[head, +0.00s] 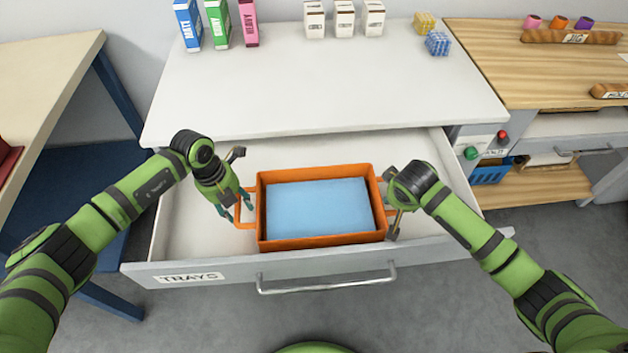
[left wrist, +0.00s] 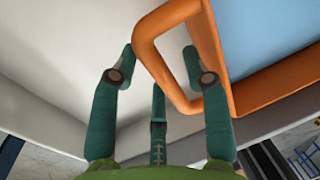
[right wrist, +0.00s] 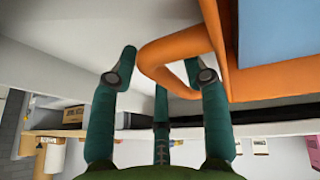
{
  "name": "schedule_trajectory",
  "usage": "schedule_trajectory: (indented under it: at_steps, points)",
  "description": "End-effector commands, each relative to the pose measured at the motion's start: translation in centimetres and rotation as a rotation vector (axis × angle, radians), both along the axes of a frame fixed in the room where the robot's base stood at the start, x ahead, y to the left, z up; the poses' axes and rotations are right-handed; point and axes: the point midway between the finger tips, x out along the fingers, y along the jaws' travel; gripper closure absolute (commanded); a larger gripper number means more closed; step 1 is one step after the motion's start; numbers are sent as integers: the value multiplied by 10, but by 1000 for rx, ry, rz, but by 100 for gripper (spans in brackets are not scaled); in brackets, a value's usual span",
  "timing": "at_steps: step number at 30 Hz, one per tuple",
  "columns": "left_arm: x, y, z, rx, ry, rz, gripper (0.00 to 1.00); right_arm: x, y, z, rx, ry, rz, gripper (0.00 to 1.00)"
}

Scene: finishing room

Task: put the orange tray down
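The orange tray (head: 320,241) is level over the open drawer, near its front, with a flat light blue piece (head: 318,208) inside. It appears to rest in the drawer, but its underside is hidden. My left gripper (head: 236,212) is at the tray's left handle. In the left wrist view the fingers (left wrist: 160,62) are apart, one on each side of the handle bar (left wrist: 150,62), with gaps. My right gripper (head: 390,207) is at the right handle. In the right wrist view its fingers (right wrist: 160,62) are also apart around the handle bar (right wrist: 155,62).
The drawer (head: 225,274), labelled TRAYS, is pulled out below the white worktop (head: 330,90). Boxes and small blocks stand along the worktop's back. A wooden bench (head: 510,70) is at right, a table with blue legs (head: 40,60) at left. Drawer floor is bare left and right of the tray.

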Motion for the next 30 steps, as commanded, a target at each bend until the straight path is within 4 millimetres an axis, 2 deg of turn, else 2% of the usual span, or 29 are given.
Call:
schedule_trajectory:
  at_steps: [4,8,15,21,25,30]
  points:
    - [0,0,3,-1,-1,-1,53,0,0,0,1,-1,1,53]
    - [1,3,19,-1,-4,0,53,0,0,0,1,-1,0,53]
    - [0,13,69,0,-5,-1,53,0,0,0,1,-1,0,53]
    - [-1,19,103,0,-3,0,53,0,0,0,1,-1,0,53]
    - [-1,21,115,0,-1,0,53,0,0,0,1,-1,0,53]
    - [-2,22,119,0,0,1,53,-3,2,9,2,-3,0,53]
